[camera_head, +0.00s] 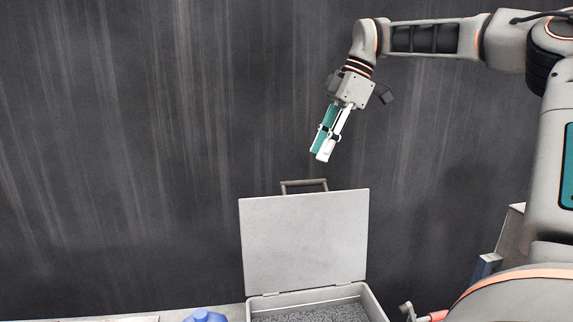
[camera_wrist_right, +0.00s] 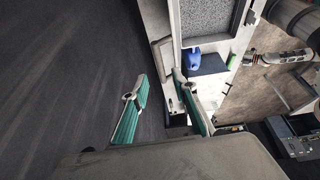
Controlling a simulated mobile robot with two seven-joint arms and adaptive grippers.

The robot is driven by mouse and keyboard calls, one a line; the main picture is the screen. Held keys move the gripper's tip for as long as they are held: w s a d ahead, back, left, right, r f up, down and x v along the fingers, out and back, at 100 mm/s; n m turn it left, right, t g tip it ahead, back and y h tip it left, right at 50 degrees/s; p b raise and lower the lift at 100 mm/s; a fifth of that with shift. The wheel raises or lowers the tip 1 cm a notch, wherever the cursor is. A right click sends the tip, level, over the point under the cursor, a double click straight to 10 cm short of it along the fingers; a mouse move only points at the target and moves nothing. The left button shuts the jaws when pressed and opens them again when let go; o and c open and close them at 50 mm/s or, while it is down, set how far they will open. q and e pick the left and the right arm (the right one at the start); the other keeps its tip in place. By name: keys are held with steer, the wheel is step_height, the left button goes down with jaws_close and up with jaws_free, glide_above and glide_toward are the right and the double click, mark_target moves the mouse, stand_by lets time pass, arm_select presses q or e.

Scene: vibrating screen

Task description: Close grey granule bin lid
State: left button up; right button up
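The grey granule bin (camera_head: 374,304) stands at the bottom of the head view, with grey granules (camera_head: 312,313) inside. Its flat grey lid (camera_head: 305,240) is open and upright on the hinge at the bin's back edge. A bar handle (camera_head: 303,183) sticks up from the lid's top edge. My right gripper (camera_head: 319,157) is above the lid and handle, tilted down and left, touching neither in the head view. In the right wrist view its two teal-padded fingers (camera_wrist_right: 160,77) are apart with nothing held between them. The granules also show there (camera_wrist_right: 207,17). My left gripper is not identifiable.
A blue container (camera_head: 205,315) stands left of the bin; it also shows in the right wrist view (camera_wrist_right: 193,56). A red-handled fitting (camera_head: 432,316) is right of the bin. A dark streaked surface fills the background. The space around my right gripper looks clear.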

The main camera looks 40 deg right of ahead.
steer(key=shift+w+r, duration=0.15)
steer(key=shift+x, duration=3.8)
jaws_close()
